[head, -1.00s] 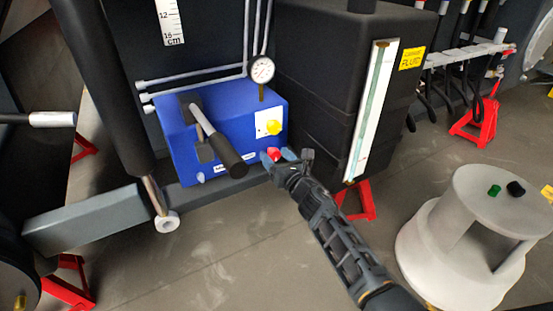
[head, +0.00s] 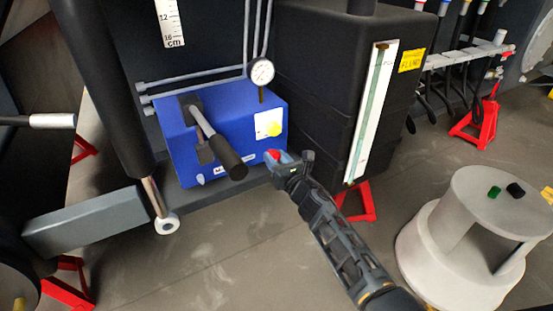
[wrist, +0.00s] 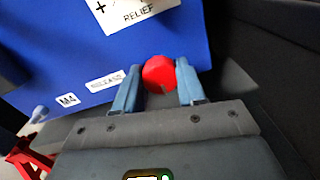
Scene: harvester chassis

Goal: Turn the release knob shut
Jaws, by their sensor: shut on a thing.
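The red release knob (wrist: 160,73) sits at the lower front edge of the blue pump block (head: 215,165), next to a small, partly legible label (wrist: 105,80). It also shows as a small red spot in the head view (head: 272,155). My gripper (wrist: 158,85) reaches it from the front, with one blue-grey finger on each side, and is shut on the knob. In the head view my gripper (head: 280,158) is at the block's lower right corner. The fingers hide part of the knob's sides, and I cannot tell how far it is turned.
A black-gripped lever (head: 222,148) slants out of the block left of my gripper. A pressure gauge (head: 261,72) stands above a relief plate (head: 268,123). A dark tank with a sight tube (head: 370,115) is close on the right. A grey step stool (head: 460,270) stands right.

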